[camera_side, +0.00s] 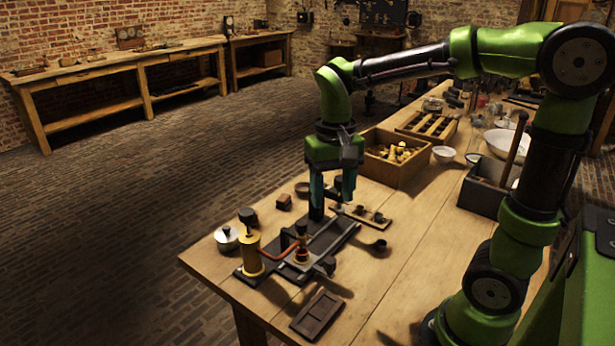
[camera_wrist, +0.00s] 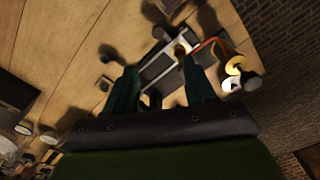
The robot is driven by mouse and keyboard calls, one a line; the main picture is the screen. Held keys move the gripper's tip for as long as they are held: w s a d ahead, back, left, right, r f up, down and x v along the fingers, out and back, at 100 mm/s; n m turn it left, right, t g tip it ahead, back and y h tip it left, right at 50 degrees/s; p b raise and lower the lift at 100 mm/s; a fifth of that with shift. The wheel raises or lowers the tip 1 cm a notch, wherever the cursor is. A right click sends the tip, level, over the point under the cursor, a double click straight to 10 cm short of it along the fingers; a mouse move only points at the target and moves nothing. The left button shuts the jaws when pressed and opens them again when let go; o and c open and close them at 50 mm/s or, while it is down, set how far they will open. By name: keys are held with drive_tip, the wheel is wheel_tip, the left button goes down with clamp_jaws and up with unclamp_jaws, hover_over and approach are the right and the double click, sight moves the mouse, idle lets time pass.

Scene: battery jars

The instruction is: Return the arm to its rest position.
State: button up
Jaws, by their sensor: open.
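My gripper (camera_side: 331,205) points down over the far end of a dark baseplate (camera_side: 343,233) on the wooden table. Its two teal fingers are apart, and I see nothing held between them. In the wrist view my gripper (camera_wrist: 160,92) is open above the same dark plate (camera_wrist: 160,68). A brass cylinder (camera_side: 250,254) with a dark knob stands at the plate's near left end, joined by a red-orange tube (camera_side: 278,253) to a small jar-like piece (camera_side: 301,254). From the side view I cannot tell how far the fingertips are above the plate.
A lidded metal pot (camera_side: 227,238) stands left of the brass cylinder. Behind my gripper are a wooden box (camera_side: 385,170) of brass pieces and a small board with cups (camera_side: 366,215). A dark toolbox (camera_side: 482,197) stands at right. A dark panel (camera_side: 317,314) lies near the front edge.

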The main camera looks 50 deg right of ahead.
drive_tip(key=s+a+r+n+t+y, duration=0.2)
drive_tip(key=s+a+t, duration=0.2)
drive_tip(key=s+t, duration=0.2)
drive_tip(key=shift+s+r+n+t, duration=0.3)
drive_tip(key=shift+r+n+t, duration=0.1)
drive_tip(key=shift+t, duration=0.2)
drive_tip(key=shift+c, duration=0.2)
idle(0.9)
